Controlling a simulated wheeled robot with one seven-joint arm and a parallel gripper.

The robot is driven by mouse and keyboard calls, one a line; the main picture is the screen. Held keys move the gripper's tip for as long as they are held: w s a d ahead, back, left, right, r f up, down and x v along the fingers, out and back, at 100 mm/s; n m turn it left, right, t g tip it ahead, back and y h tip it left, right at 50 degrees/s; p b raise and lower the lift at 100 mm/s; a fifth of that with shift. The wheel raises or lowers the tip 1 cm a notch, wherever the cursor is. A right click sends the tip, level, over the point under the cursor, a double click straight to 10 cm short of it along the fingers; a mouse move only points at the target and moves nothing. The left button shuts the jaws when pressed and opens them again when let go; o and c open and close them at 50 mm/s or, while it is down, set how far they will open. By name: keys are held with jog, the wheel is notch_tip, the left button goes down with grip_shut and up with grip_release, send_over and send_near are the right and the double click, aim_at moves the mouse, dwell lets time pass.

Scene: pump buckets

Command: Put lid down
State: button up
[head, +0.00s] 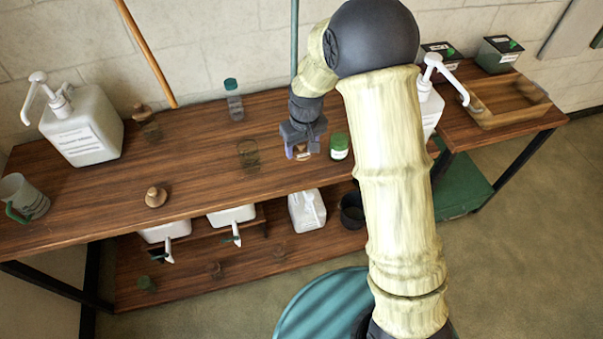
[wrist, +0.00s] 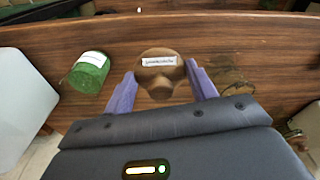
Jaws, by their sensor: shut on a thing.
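My gripper (head: 302,154) is shut on a brown knobbed lid (wrist: 160,75). The lid sits between the two purple fingers and carries a small white label. In the head view only a bit of the lid shows below the fingers. It is over the wooden tabletop (head: 95,205), between a clear glass jar (head: 248,157) and a green-capped jar (head: 339,146). I cannot tell if the lid touches the wood. In the wrist view the glass jar (wrist: 230,84) is right of the fingers and the green jar (wrist: 88,72) is left.
Another brown lid (head: 156,197) lies at the front left. A lidded jar (head: 147,125), a white pump bottle (head: 82,125), a mug (head: 25,200) and a teal-capped bottle (head: 234,100) stand on the tabletop. Bare wood shows in front of the gripper. A lower shelf (head: 185,280) holds several items.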

send_over(301, 174)
notch_tip(301, 174, down, 6)
jog(key=shift+s+r, duration=0.15)
jog(key=shift+r, duration=0.05)
jog(key=shift+f, duration=0.25)
jog(key=shift+d, duration=0.15)
jog(key=shift+a+f, duration=0.25)
jog(key=f, duration=0.3)
jog(key=shift+d+f+p, duration=0.15)
jog(key=shift+d+p, duration=0.15)
jog(key=shift+a, duration=0.1)
